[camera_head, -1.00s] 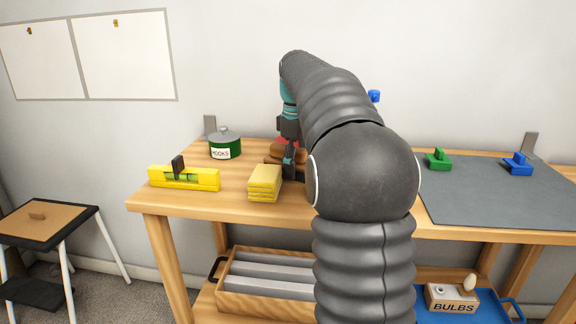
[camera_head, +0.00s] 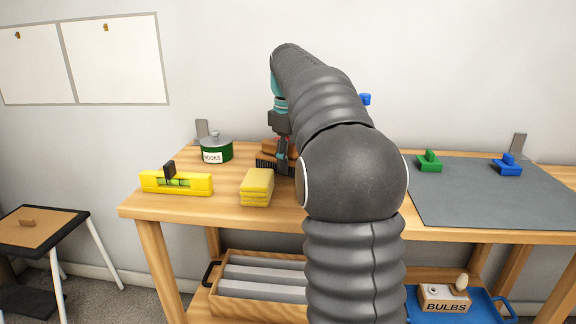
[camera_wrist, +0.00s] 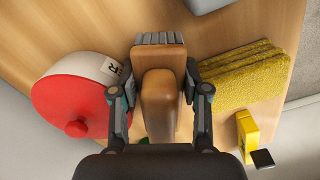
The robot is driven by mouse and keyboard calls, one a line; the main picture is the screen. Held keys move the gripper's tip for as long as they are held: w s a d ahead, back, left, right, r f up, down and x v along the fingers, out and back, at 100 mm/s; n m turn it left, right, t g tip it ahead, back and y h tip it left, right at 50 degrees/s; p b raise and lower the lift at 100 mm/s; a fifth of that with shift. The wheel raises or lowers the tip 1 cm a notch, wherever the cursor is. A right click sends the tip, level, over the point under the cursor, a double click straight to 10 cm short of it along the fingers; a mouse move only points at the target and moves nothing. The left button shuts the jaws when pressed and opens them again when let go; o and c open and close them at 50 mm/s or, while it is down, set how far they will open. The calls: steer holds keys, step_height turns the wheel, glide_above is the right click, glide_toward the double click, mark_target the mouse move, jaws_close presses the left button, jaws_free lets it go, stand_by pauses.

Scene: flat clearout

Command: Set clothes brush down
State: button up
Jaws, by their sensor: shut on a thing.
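The clothes brush (camera_wrist: 162,95) has a brown wooden body and grey bristles. My gripper (camera_wrist: 160,82) is shut on it, with one finger on each side in the wrist view. In the head view, the brush's dark bristles (camera_head: 266,164) show left of my gripper (camera_head: 282,166), over the wooden workbench (camera_head: 225,203). Part of the brush is hidden by my gripper and arm. I cannot tell whether its bristles touch the bench top.
A red-lidded container (camera_wrist: 75,105) is close to one finger. Stacked yellow sponges (camera_head: 257,187) lie on the other side. A yellow level (camera_head: 177,183) and green HOOKS tin (camera_head: 216,150) stand left. A grey mat (camera_head: 480,192) holds green and blue pieces.

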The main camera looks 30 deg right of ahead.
step_height(320, 180, up, 2)
steer(key=s+d+r, duration=0.7)
steer(key=s, duration=0.2)
steer(key=shift+s+p, duration=0.25)
steer(key=shift+p, duration=0.15)
